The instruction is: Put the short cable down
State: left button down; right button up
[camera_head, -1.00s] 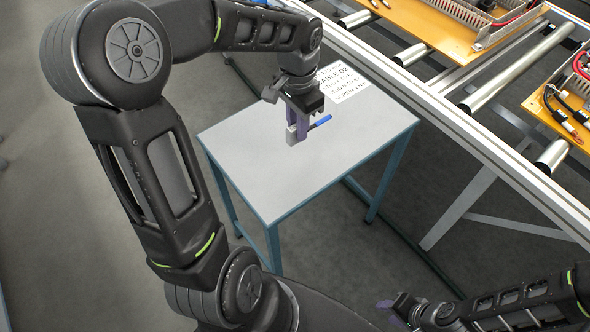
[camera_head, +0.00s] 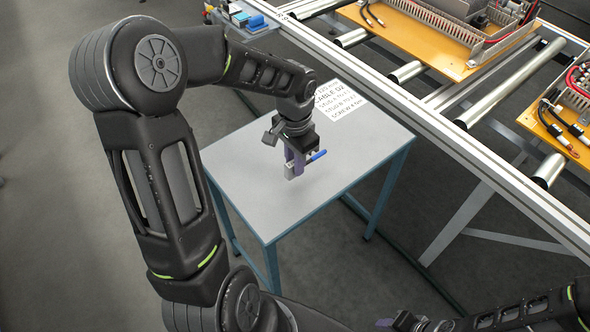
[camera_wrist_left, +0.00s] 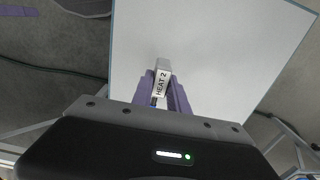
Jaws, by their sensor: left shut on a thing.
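My left gripper (camera_head: 294,168) points down over the small grey table (camera_head: 240,188). It is shut on the short cable, whose blue end (camera_head: 317,155) sticks out to the right of the fingers. In the left wrist view a grey piece of the cable marked "HEAT 2" (camera_wrist_left: 161,82) sits between the purple fingers, with a bit of blue below it. The rest of the cable is hidden by the gripper. I cannot tell whether the held piece touches the tabletop. My right gripper (camera_head: 388,323) is at the bottom edge, partly cut off, and its opening is unclear.
A printed sign (camera_head: 345,105) lies at the table's back right corner. Behind it runs a metal-railed roller conveyor (camera_head: 470,165) carrying orange boards (camera_head: 425,45) with wired parts. Blue and white items (camera_head: 243,18) sit at the rail's upper left. The front tabletop is clear.

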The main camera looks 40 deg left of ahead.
pick_arm(q)
jog(key=shift+f, duration=1.75)
jog(key=shift+f, duration=0.25)
jog(key=c, duration=1.3)
grip_release()
jog(key=shift+r, duration=0.15)
notch_tip(320, 180, up, 12)
jog(key=shift+r, duration=0.15)
